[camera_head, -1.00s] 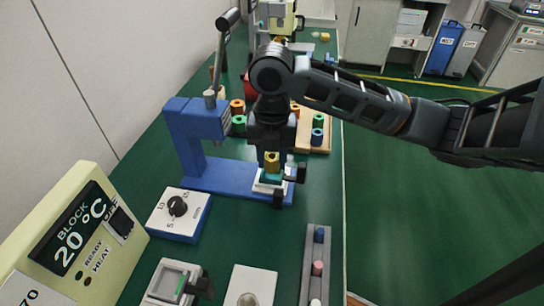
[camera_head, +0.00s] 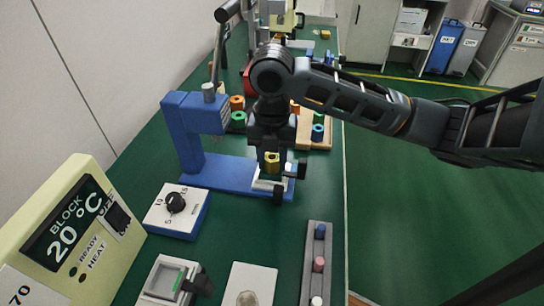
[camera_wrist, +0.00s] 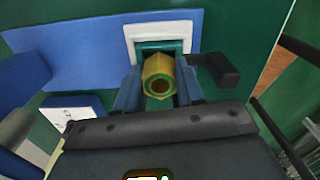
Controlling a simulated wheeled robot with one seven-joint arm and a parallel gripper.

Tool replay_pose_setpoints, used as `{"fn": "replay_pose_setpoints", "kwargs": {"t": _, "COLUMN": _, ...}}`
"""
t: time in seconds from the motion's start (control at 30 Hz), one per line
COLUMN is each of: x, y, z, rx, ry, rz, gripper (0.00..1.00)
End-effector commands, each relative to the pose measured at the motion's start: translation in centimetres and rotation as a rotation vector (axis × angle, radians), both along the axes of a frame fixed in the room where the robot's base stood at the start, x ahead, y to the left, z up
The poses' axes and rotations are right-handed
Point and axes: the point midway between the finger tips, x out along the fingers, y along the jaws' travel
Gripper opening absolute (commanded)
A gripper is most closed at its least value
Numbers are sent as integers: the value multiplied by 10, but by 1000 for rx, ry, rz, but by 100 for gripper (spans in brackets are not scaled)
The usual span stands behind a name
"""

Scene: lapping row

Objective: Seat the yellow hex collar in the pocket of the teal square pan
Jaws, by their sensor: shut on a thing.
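The yellow hex collar (camera_head: 272,163) is upright between the fingers of my gripper (camera_wrist: 159,88). In the wrist view the collar (camera_wrist: 158,78) shows its round bore facing the camera. The teal square pan (camera_wrist: 172,46) shows just behind the collar, set in a white square frame (camera_wrist: 133,43) on the blue press base. My fingers hide most of the pan, and its pocket is covered by the collar. I cannot tell whether the collar touches the pan or hangs a little above it. My gripper is shut on the collar.
The blue press (camera_head: 188,135) with its lever stands left of my gripper. A black knob (camera_wrist: 215,70) sits close to the right of the frame. A dial box (camera_head: 177,210), a grey peg rack (camera_head: 318,265) and a wooden tray (camera_head: 322,140) with coloured collars are around.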

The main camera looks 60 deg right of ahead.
Motion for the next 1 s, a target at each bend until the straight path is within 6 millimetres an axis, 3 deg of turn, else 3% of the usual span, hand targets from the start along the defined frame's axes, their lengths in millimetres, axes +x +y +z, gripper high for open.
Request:
{"fn": "replay_pose_setpoints", "kwargs": {"t": 0.03, "x": 0, "y": 0, "z": -2, "rx": 0, "ry": 0, "rz": 0, "gripper": 8}}
{"fn": "replay_pose_setpoints", "kwargs": {"t": 0.07, "x": 0, "y": 0, "z": -1, "rx": 0, "ry": 0, "rz": 0, "gripper": 41}}
{"fn": "replay_pose_setpoints", "kwargs": {"t": 0.33, "x": 0, "y": 0, "z": -1, "rx": 0, "ry": 0, "rz": 0, "gripper": 66}}
{"fn": "replay_pose_setpoints", "kwargs": {"t": 0.67, "x": 0, "y": 0, "z": 4, "rx": 0, "ry": 0, "rz": 0, "gripper": 68}}
{"fn": "replay_pose_setpoints", "kwargs": {"t": 1.0, "x": 0, "y": 0, "z": 55, "rx": -3, "ry": -1, "rz": 2, "gripper": 68}}
